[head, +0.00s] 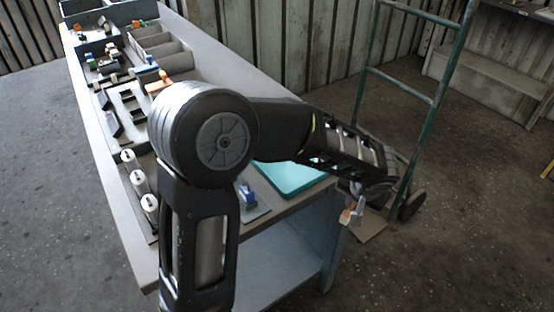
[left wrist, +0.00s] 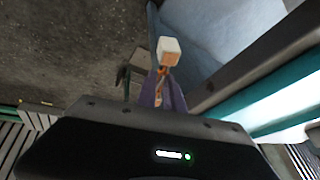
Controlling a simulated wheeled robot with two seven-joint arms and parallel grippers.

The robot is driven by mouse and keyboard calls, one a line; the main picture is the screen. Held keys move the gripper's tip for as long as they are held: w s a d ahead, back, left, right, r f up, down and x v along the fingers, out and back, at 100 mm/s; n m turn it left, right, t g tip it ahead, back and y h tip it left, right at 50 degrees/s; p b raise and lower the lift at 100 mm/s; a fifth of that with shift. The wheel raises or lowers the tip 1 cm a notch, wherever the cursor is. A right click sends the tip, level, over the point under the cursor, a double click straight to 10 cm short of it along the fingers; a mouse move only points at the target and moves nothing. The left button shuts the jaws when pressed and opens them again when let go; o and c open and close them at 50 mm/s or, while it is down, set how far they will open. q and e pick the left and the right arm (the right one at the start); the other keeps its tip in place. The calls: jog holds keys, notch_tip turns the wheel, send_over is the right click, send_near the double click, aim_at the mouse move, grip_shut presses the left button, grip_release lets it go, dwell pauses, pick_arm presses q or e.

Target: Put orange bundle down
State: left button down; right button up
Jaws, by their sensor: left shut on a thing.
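My left arm reaches across the near end of the workbench, and its gripper (head: 357,206) hangs past the bench's right edge, over the floor side. The gripper is shut on the orange bundle (head: 345,216), a small piece with orange and pale parts. In the left wrist view the bundle's pale blocky end (left wrist: 169,51) sticks out beyond the fingers (left wrist: 162,92), with a little orange below it. The fingers hide the rest. My right gripper is not in view.
A teal tray (head: 291,179) lies on the bench's near right corner, beside a small blue part (head: 247,195). White cylinders (head: 138,181) stand along the left edge. A green hand truck (head: 409,93) stands right of the bench.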

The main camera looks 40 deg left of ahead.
pick_arm(q)
jog(key=shift+f, duration=0.25)
